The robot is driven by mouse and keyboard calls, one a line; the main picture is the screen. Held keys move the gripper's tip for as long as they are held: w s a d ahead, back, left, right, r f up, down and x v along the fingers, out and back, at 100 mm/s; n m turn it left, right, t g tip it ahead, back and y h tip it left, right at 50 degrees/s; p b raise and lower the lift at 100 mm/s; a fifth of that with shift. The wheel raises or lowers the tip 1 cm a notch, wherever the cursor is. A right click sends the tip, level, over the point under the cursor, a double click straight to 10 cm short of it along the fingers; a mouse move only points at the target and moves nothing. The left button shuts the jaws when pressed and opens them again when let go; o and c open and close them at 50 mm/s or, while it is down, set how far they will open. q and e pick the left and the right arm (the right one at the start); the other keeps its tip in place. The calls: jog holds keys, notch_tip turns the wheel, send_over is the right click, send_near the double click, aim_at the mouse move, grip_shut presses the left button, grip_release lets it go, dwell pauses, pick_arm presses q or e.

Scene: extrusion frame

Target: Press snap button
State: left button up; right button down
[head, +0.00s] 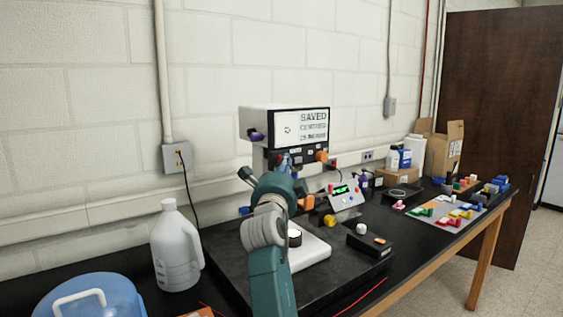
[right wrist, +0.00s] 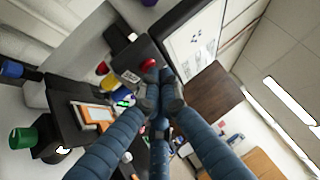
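A boxy instrument (head: 253,122) with a lit screen (head: 314,127) stands on the black bench. The screen reads "SAVED" with smaller, blurred lines below. A dark strip of small buttons runs under the screen, with an orange knob (head: 321,156) at its right. I cannot read which one is the snap button. My right gripper (head: 284,161) is just below and in front of this strip; my arm hides part of it. In the right wrist view its fingers (right wrist: 162,98) meet at the tips, with nothing seen between them. Whether they touch a button is unclear. My left gripper is not in view.
A white jug (head: 177,250) and a blue lidded container (head: 90,298) stand at the left. A small control box (head: 346,196) with a green display and a black box with an orange button (head: 379,240) are at the right. Coloured parts and cartons fill the far end.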

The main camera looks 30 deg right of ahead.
jog(key=shift+w, duration=0.1)
jog(key=shift+s, duration=0.85)
jog(key=s, duration=0.5)
jog(key=shift+d, duration=0.25)
jog(key=shift+f, duration=0.1)
dwell(0.9)
